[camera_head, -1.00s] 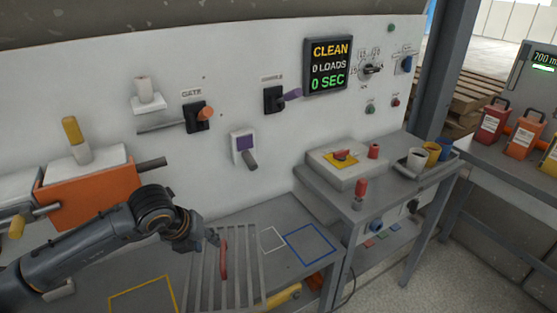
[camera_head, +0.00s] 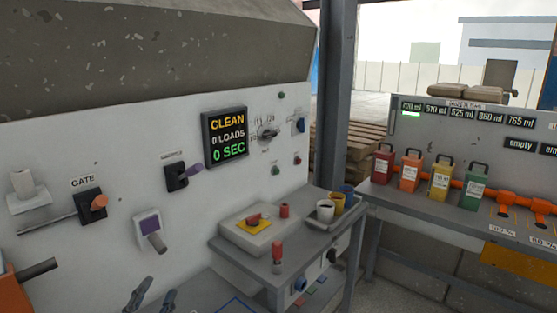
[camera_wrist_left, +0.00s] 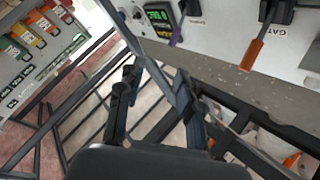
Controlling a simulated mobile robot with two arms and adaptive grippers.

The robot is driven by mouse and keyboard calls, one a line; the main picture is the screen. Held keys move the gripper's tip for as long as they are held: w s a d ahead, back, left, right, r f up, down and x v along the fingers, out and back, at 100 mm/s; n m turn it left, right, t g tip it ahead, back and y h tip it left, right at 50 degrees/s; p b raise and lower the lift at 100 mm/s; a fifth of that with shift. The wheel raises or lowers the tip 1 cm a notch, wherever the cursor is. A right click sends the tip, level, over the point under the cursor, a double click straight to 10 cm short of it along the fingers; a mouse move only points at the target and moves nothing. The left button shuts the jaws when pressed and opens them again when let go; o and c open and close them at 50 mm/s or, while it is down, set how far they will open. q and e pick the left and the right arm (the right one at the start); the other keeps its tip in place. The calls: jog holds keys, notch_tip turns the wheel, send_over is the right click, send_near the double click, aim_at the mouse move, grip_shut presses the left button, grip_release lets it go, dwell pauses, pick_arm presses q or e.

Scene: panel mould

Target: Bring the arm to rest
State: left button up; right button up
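My left gripper (camera_head: 154,290) shows at the bottom left of the head view, with only its two dark fingers in sight. The fingers stand apart with nothing between them, below the purple-screened box on the panel. The rest of the left arm is outside the head view. My right arm and gripper are in neither view.
The white panel (camera_head: 110,240) carries the GATE lever (camera_head: 97,203), a purple-handled lever (camera_head: 183,174) and a display (camera_head: 225,137) reading CLEAN. A side table (camera_head: 240,262) holds a red button box and cups. Coloured canisters (camera_head: 411,171) stand on the right bench.

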pick_arm(q)
jog(key=s+a+f+n+g+y, duration=0.2)
jog(key=f+n+g+y, duration=0.1)
jog(key=f, duration=0.2)
jog(key=s+a+f+n+g+y, duration=0.1)
jog(key=a+f+n+g+y, duration=0.15)
jog(key=f, duration=0.35)
jog(key=s+d+f+n+g+h, duration=0.1)
jog(key=s+d+f+g+h, duration=0.15)
jog(key=s+f+g, duration=0.5)
jog(key=s+d+f+n+g+h, duration=0.1)
jog(key=s+d+f+g, duration=0.3)
jog(key=s+f, duration=0.65)
jog(key=s+f+g, duration=0.1)
jog(key=s+f, duration=0.2)
jog(key=f, duration=2.3)
jog(key=s+a+f+g, duration=0.1)
jog(key=s+a+f, duration=0.2)
jog(key=s+f, duration=1.1)
jog(key=shift+s+a+f+g, duration=0.2)
jog(key=shift+s+g, duration=0.1)
jog(key=shift+s, duration=0.8)
